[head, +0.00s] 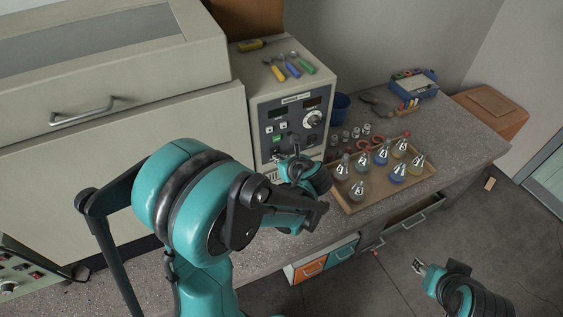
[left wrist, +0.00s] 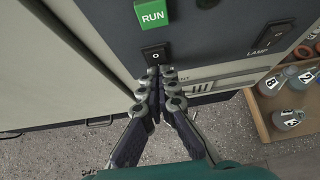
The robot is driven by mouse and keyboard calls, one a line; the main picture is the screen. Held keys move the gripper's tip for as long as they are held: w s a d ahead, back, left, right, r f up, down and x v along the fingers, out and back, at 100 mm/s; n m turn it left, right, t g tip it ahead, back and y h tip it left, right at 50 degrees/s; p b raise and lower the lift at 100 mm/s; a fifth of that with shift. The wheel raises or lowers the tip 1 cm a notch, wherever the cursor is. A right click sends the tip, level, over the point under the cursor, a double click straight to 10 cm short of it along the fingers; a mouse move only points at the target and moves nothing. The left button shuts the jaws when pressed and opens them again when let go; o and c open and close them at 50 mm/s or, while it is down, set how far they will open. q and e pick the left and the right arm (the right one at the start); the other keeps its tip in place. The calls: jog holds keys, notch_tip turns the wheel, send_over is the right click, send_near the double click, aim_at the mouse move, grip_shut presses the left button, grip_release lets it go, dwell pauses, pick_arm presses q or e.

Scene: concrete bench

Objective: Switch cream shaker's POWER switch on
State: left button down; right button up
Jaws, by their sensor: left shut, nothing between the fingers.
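The cream shaker (head: 262,92) stands on the bench with a dark front panel, a white dial and a green button. In the left wrist view a black rocker switch (left wrist: 155,53) marked "O" sits below the green RUN button (left wrist: 152,16); no POWER label is readable there. My left gripper (left wrist: 160,72) is shut and empty, its fingertips just below this rocker, close to the panel; I cannot tell whether they touch. In the head view my left gripper (head: 287,160) covers the panel's lower part. My right gripper (head: 419,267) is over the floor at lower right, away from the shaker.
A second black switch (left wrist: 275,36) labelled LAMP is to the right on the panel. A wooden tray (head: 348,207) with several numbered flasks stands right of the shaker. Screwdrivers (head: 293,69) lie on its top. A cream cabinet (head: 150,130) stands at left.

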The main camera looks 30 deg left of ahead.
pick_arm(q)
jog(key=shift+w+a, duration=0.15)
dwell(0.4)
jog(key=shift+r+p, duration=0.4)
jog(key=shift+r, duration=0.35)
